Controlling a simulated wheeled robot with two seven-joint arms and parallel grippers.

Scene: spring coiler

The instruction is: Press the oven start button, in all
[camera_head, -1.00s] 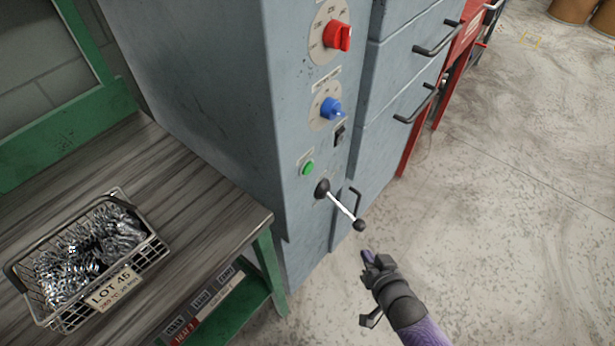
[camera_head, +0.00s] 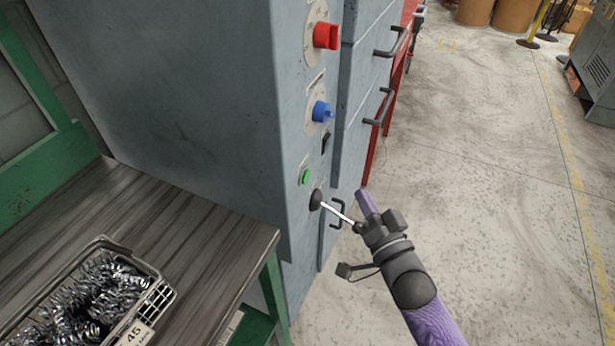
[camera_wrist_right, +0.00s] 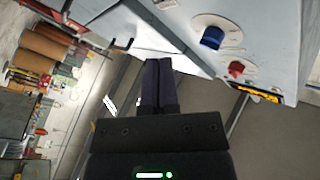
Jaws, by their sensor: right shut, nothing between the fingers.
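The green start button (camera_head: 305,177) sits on the narrow front panel of the grey oven (camera_head: 180,90), below the blue knob (camera_head: 322,111) and the red knob (camera_head: 325,36). My right gripper (camera_head: 365,203) is shut and empty, to the right of the button and apart from it. It overlaps the ball end of the lever (camera_head: 338,211) in the head view; I cannot tell whether they touch. In the right wrist view the closed fingers (camera_wrist_right: 160,85) point toward the panel, with the blue knob (camera_wrist_right: 212,38) and red knob (camera_wrist_right: 235,68) nearby. My left gripper is not in view.
A black rocker switch (camera_head: 325,143) is above the button. Drawer handles (camera_head: 392,42) stick out to the right. A wire basket of springs (camera_head: 95,290) stands on the wooden bench (camera_head: 200,235) at left.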

